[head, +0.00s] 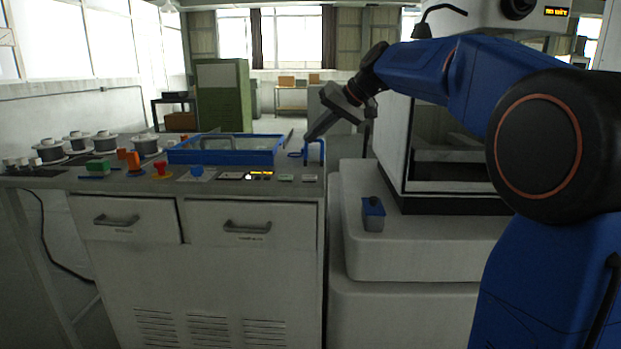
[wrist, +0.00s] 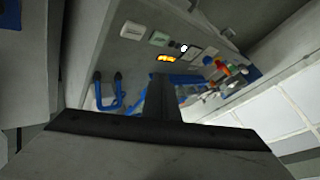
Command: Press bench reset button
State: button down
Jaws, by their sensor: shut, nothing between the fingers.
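The bench (head: 255,187) has a row of controls along its front edge. A blue button (head: 197,171) on a pale plate, which looks like the reset button, sits between a red mushroom button (head: 160,169) and a small panel with a lit orange display (head: 260,175). The blue button also shows small in the wrist view (wrist: 208,60). My gripper (head: 308,138) is shut and empty, above the bench's right end, to the right of the blue button and apart from it. Its closed fingers (wrist: 158,80) point toward the bench in the wrist view.
A blue-rimmed tray (head: 225,157) lies behind the controls. A blue U-shaped holder (head: 314,150) stands under my gripper. Several spools (head: 104,141) and orange and green items are at left. A pale machine (head: 430,245) with a small blue-topped box (head: 373,210) stands right of the bench.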

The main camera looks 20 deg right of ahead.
aim_at(314, 177)
jog(key=shift+f, duration=4.15)
jog(key=shift+f, duration=0.1)
jog(key=shift+f, duration=0.3)
jog(key=shift+f, duration=0.4)
jog(key=shift+r, duration=0.85)
jog(key=shift+r, duration=2.5)
